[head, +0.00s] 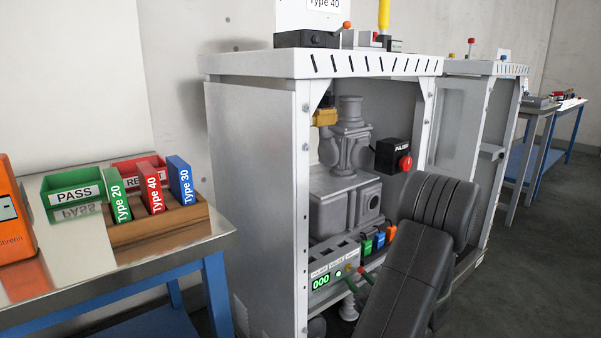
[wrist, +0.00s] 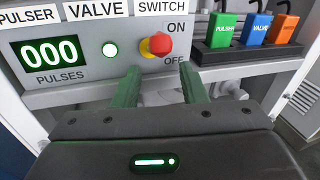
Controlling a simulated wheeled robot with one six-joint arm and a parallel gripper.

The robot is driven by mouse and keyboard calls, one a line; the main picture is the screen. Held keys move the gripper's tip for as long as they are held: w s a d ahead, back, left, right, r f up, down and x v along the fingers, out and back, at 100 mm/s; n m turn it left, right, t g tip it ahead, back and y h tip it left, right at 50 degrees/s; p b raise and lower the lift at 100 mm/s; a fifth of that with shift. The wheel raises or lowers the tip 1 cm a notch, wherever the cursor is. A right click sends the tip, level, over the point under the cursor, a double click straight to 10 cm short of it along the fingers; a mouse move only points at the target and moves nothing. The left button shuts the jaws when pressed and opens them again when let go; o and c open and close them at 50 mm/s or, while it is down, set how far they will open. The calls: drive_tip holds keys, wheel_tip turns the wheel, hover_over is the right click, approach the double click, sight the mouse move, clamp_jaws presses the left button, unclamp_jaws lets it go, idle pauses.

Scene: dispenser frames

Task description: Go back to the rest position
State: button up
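My gripper (head: 358,283) is in front of the control panel inside the open dispenser frame (head: 252,160). In the wrist view my gripper (wrist: 160,80) has its two green fingers apart, with nothing held between them. The red and yellow switch knob (wrist: 156,45) is just beyond the fingertips; contact with it cannot be told. My dark arm covers the frame's lower right in the head view.
Green (wrist: 222,29), blue (wrist: 256,29) and orange (wrist: 286,28) plugs stand right of the panel. A grey valve assembly (head: 345,150) and a black box with a red button (head: 393,157) are above. A bench (head: 150,275) with bins and type cards stands left. Open floor (head: 540,260) lies right.

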drive_tip(key=shift+p+v, duration=0.65)
drive_tip(key=shift+v, duration=1.7)
drive_tip(key=shift+a+f+y, duration=0.15)
drive_tip(key=shift+y, duration=0.15)
